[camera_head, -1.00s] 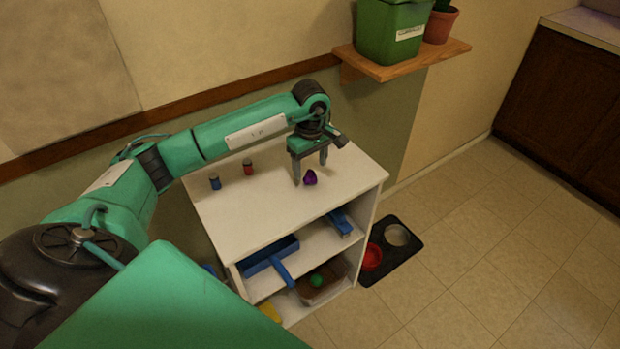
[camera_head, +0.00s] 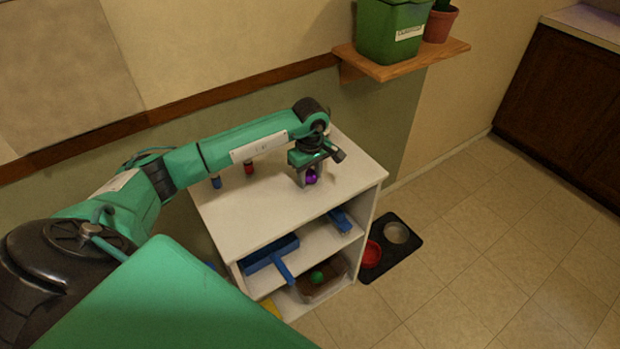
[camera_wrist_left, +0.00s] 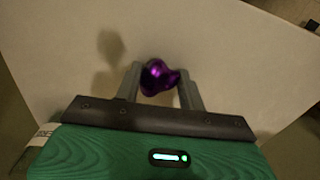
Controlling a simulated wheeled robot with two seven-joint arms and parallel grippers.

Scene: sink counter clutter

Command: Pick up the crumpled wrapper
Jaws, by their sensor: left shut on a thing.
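The crumpled wrapper is a small shiny purple lump (camera_head: 312,177) on the white top of the shelf unit (camera_head: 252,215). My left gripper (camera_head: 308,181) points down at it and is shut on it. In the left wrist view the wrapper (camera_wrist_left: 158,78) sits between the two grey fingers of the gripper (camera_wrist_left: 160,88). I cannot tell whether the wrapper is clear of the surface. My right gripper is not in view.
A blue can (camera_head: 216,182) and a red can (camera_head: 249,168) stand on the top, left of the gripper. A wooden wall shelf (camera_head: 405,65) holds a green bin (camera_head: 388,32) and a plant pot (camera_head: 440,25). The front of the top is clear.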

